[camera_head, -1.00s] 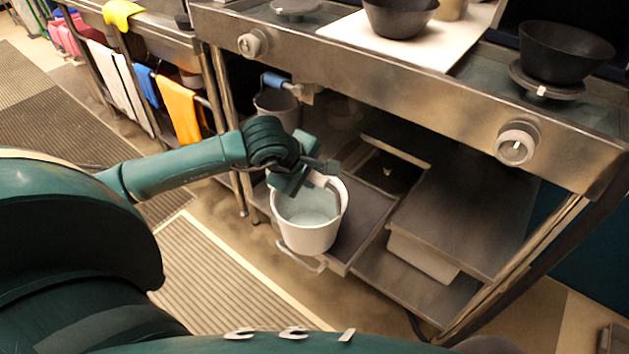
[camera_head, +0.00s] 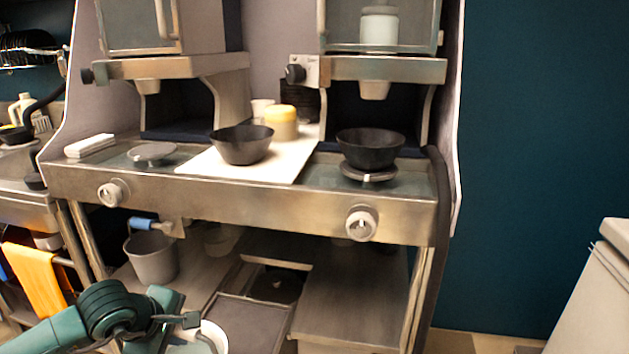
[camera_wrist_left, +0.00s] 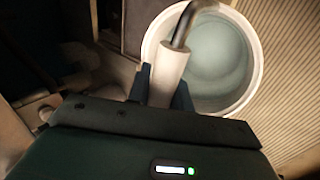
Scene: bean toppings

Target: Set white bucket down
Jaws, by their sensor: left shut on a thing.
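The white bucket (camera_head: 212,335) is at the bottom edge of the head view, mostly cut off. In the left wrist view I look down into its round rim and pale, empty-looking inside (camera_wrist_left: 210,62). My left gripper (camera_head: 180,322) is at the bucket's rim in the head view. In the left wrist view its fingers (camera_wrist_left: 162,88) are shut on the white grip of the bucket's metal handle. The bucket's base is hidden, so I cannot tell whether it touches anything. My right gripper is in neither view.
A steel counter (camera_head: 240,200) stands ahead, with two dark bowls (camera_head: 242,150) (camera_head: 370,150) on top. Beneath it are a lower shelf (camera_head: 345,290) and a grey bucket (camera_head: 152,262) at left. An orange towel (camera_head: 35,278) hangs at far left.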

